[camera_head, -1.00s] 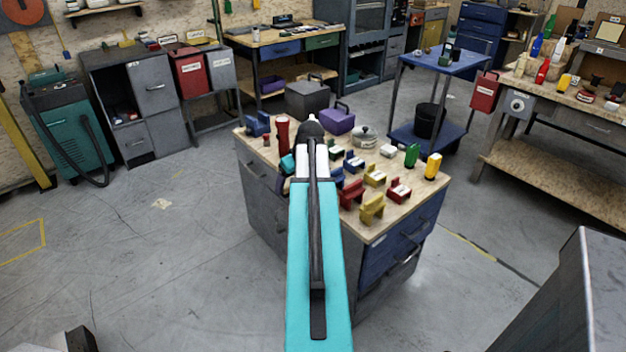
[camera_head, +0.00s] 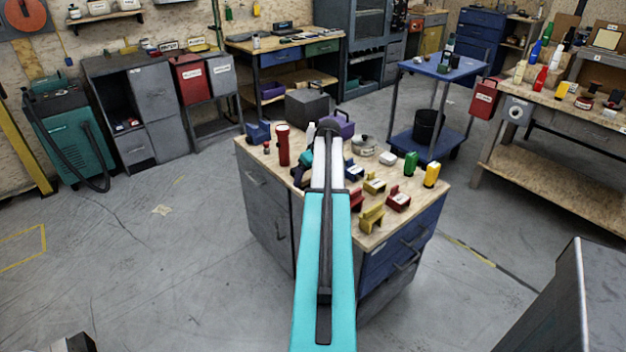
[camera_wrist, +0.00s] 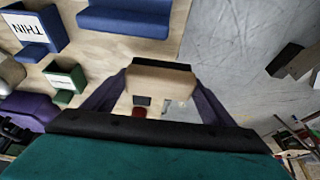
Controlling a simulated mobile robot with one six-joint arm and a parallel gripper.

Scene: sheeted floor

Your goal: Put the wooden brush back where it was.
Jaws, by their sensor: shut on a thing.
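My gripper (camera_wrist: 160,84) is shut on the wooden brush (camera_wrist: 158,78), a pale tan block with a dark edge, held between the two dark fingers in the wrist view. Pale worktop and grey floor show behind it. In the head view, my gripper (camera_head: 301,173) is partly hidden behind my own arm, over the left part of the wooden-topped cabinet (camera_head: 262,160). The brush cannot be made out there. I cannot tell whether it touches the top.
On the cabinet top are a red cylinder (camera_head: 283,145), a blue block (camera_head: 257,132), a grey box (camera_head: 308,103), a purple box (camera_head: 342,123), a lidded pot (camera_head: 363,145) and several coloured holders. A labelled blue holder (camera_wrist: 33,36) shows in the wrist view. Open floor lies left.

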